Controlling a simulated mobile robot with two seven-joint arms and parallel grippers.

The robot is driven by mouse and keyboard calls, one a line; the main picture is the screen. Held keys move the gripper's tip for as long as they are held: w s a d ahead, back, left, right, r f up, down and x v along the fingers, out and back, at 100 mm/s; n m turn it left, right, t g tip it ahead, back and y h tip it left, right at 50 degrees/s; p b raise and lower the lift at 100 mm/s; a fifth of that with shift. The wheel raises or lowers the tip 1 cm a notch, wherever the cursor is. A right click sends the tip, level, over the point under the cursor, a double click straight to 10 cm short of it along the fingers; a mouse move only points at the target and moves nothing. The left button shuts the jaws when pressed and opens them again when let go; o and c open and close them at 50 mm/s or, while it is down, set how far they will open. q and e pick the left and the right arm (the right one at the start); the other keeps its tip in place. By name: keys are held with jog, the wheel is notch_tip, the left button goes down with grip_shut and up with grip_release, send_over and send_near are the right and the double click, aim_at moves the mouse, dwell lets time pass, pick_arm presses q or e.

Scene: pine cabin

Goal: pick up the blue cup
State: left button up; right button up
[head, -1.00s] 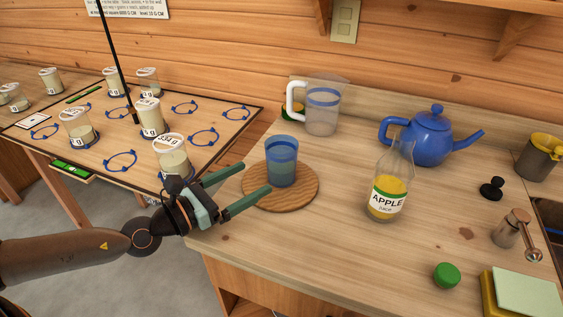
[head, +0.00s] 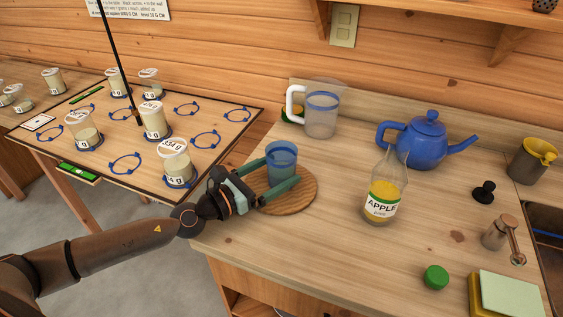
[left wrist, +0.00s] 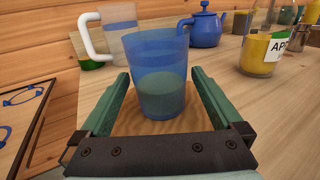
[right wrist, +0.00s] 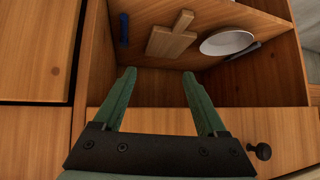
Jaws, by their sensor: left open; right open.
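The blue cup (head: 282,160) is see-through and stands upright on a round wooden board (head: 303,200) on the counter. It also shows in the left wrist view (left wrist: 160,75), with some contents in its lower part. My left gripper (head: 273,179) is open, with one finger on each side of the cup. In the left wrist view the gripper (left wrist: 160,92) has a gap between each finger and the cup. My right gripper (right wrist: 158,85) is open and empty in front of an open cabinet.
A clear pitcher (head: 321,112) stands behind the cup. An apple juice bottle (head: 385,190) and a blue teapot (head: 424,145) stand to the right. A green cap (head: 436,277) lies near the front. A board with labelled jars (head: 122,163) is left.

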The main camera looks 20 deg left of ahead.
pick_arm(q)
jog(key=shift+w+d+r, duration=0.1)
jog(key=shift+w+d, duration=0.1)
jog(key=shift+w, duration=0.3)
jog(key=shift+w+d, duration=0.2)
jog(key=shift+w, duration=0.1)
pick_arm(e)
jog(key=shift+s+d+f, duration=0.15)
jog(key=shift+s+d, duration=0.05)
jog(key=shift+s, duration=0.2)
pick_arm(q)
jog(key=c, duration=1.3)
pick_arm(e)
jog(key=shift+w, duration=0.1)
pick_arm(q)
jog(key=shift+r+p, duration=0.1)
jog(key=shift+p, duration=0.2)
pick_arm(e)
jog(key=shift+w+r, duration=0.1)
jog(key=shift+r, duration=0.2)
